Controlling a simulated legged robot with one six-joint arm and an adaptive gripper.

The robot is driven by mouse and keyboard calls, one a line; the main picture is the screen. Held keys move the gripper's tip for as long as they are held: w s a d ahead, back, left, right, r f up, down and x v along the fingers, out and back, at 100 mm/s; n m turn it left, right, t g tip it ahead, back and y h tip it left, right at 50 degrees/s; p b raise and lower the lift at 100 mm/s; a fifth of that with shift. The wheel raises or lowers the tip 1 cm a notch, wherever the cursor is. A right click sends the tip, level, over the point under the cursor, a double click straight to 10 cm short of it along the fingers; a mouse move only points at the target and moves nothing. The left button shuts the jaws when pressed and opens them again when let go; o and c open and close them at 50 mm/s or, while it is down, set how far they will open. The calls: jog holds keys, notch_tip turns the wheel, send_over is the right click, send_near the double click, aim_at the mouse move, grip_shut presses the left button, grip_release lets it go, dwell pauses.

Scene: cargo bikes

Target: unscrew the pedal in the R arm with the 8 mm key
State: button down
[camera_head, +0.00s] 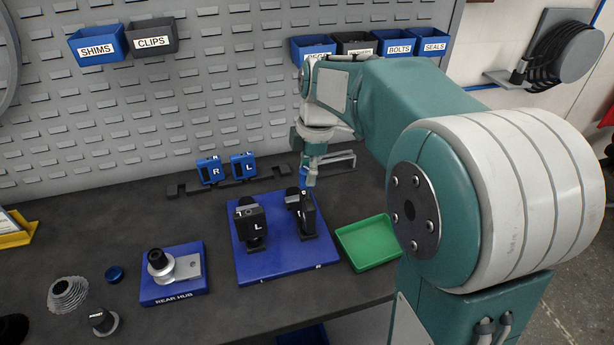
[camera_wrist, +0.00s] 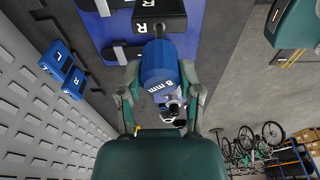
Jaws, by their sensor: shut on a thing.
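My gripper (camera_wrist: 159,76) is shut on the blue handle of the 8 mm key (camera_wrist: 163,88) in the wrist view. The key's dark shaft points at the black R arm (camera_wrist: 172,19); whether its tip is seated there cannot be made out. In the head view my gripper (camera_head: 308,178) is over the R arm (camera_head: 307,222), which stands on the right of a blue base plate (camera_head: 285,262). The black L arm (camera_head: 252,228) stands to its left. A black pedal-like piece (camera_wrist: 123,53) lies beside the R arm in the wrist view.
A green tray (camera_head: 368,243) is to the right. The rear hub block (camera_head: 173,290) and loose parts are to the left. A slotted wall rises behind.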

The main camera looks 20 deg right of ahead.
jog(key=shift+s+f+n, duration=0.1)
jog(key=shift+f+n, duration=0.1)
jog(key=shift+n, duration=0.4)
jog(key=n, duration=0.2)
jog(key=shift+n+g, duration=0.3)
jog(key=shift+n, duration=0.1)
jog(key=n, duration=0.3)
jog(key=shift+n, duration=0.3)
jog(key=shift+g, duration=0.3)
jog(key=shift+r, duration=0.2)
jog(key=shift+r, duration=0.4)
